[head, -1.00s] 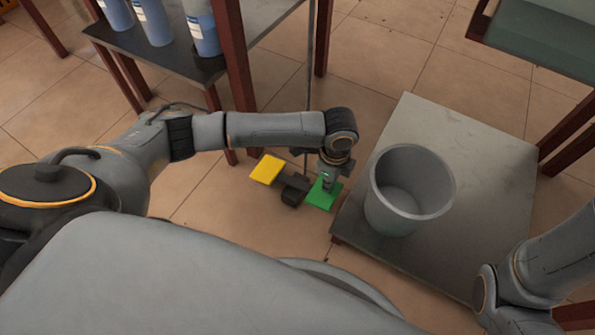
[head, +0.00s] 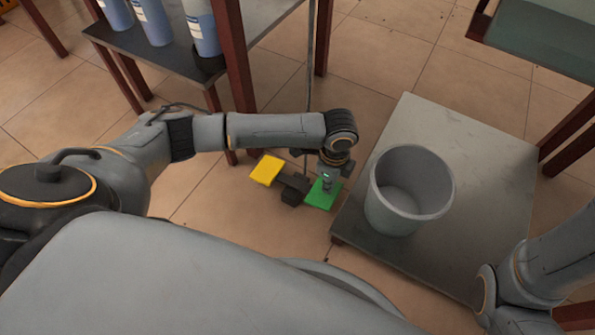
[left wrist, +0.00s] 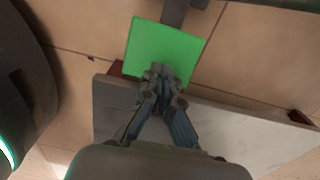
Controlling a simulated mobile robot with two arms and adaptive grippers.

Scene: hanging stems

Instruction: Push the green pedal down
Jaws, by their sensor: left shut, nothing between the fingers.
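The green pedal (head: 318,198) is a flat square plate low near the floor, beside the low grey platform. My left gripper (head: 328,186) points down over it with its fingers shut and empty. In the left wrist view the green pedal (left wrist: 165,42) lies beyond the closed fingertips (left wrist: 163,75), which overlap its near edge. I cannot tell whether the tips touch the pedal. A yellow pedal (head: 267,170) sits to the left, with a dark pedal base (head: 293,190) between the two. My right gripper is out of view; only part of that arm shows at lower right.
A grey bucket (head: 402,200) stands on the low grey platform (head: 480,170) right of the green pedal. A dark table (head: 160,52) with blue-filled bottles (head: 152,20) is at upper left. A thin pole rises behind the pedals. Tiled floor lies open around them.

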